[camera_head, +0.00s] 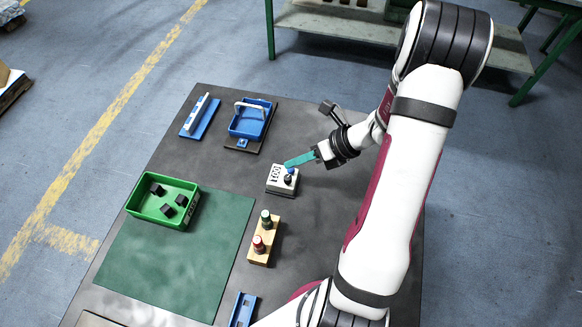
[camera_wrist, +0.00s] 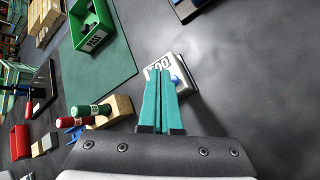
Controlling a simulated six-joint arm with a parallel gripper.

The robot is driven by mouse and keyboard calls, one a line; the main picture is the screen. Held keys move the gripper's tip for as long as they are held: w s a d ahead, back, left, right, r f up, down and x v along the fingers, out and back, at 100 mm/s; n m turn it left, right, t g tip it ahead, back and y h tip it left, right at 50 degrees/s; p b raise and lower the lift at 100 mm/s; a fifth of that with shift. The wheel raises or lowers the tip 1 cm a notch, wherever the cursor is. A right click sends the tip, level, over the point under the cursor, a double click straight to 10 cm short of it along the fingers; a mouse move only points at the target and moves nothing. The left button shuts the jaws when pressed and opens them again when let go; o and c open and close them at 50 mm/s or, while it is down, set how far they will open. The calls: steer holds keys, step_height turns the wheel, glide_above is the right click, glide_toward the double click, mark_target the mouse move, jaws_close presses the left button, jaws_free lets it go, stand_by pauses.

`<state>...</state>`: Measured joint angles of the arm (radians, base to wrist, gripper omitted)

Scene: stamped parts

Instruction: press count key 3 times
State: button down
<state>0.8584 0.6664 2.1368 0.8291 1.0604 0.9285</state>
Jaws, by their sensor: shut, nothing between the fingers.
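The counter is a small white box (camera_head: 277,184) with a row of dark digits on its face, near the middle of the dark table. In the head view its digits are too small to read surely; in the wrist view (camera_wrist: 191,70) several zeros show. A blue round key (camera_head: 291,171) sits on its right side, beside a dark knob. The key also shows in the wrist view (camera_wrist: 175,79), just right of the fingers. My gripper (camera_head: 287,164) has long teal fingers, shut and empty. Its tips are over or beside the counter's back edge; I cannot tell whether they touch it.
A wooden block (camera_head: 262,251) with red and green stamps stands in front of the counter. A green tray (camera_head: 189,187) with dark blocks is at the left, by a green mat (camera_head: 150,262). A blue tray (camera_head: 267,108) stands at the back. Bare table surrounds the counter.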

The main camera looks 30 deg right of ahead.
steer(key=shift+f, duration=0.4)
steer(key=shift+f, duration=0.5)
stand_by(0.7)
steer(key=shift+r, duration=0.95)
steer(key=shift+r, duration=2.5)
stand_by(0.4)
